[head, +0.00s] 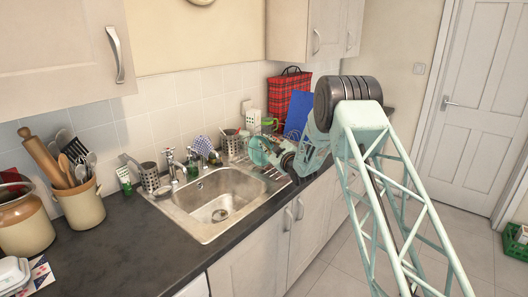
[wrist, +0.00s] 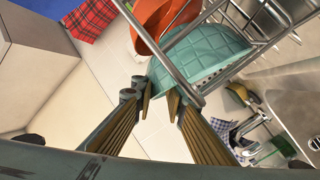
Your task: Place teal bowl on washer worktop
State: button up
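The teal bowl (wrist: 200,58) is tilted among the metal bars of a dish rack (wrist: 183,60) in the wrist view. An orange bowl or plate (wrist: 155,22) stands close behind it. My gripper (wrist: 160,95) has its two fingers apart, with their tips at the bowl's near lower edge. A narrow gap shows between the tips, and I cannot tell whether either tip touches the rim. In the head view my arm reaches to the drainer side of the sink, and the arm largely hides the rack. The washer worktop cannot be identified for certain.
The sink (head: 222,196) lies left of my arm, with a tap (head: 170,160) behind it. A dark worktop (head: 125,240) has clear room in front of the utensil crock (head: 78,205). A red tartan bag (head: 287,98) and blue board (head: 298,112) stand beyond the rack.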

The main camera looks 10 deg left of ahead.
grip_shut()
jog(key=shift+r, duration=0.15)
jog(key=shift+r+p, duration=0.7)
jog(key=shift+r, duration=4.2)
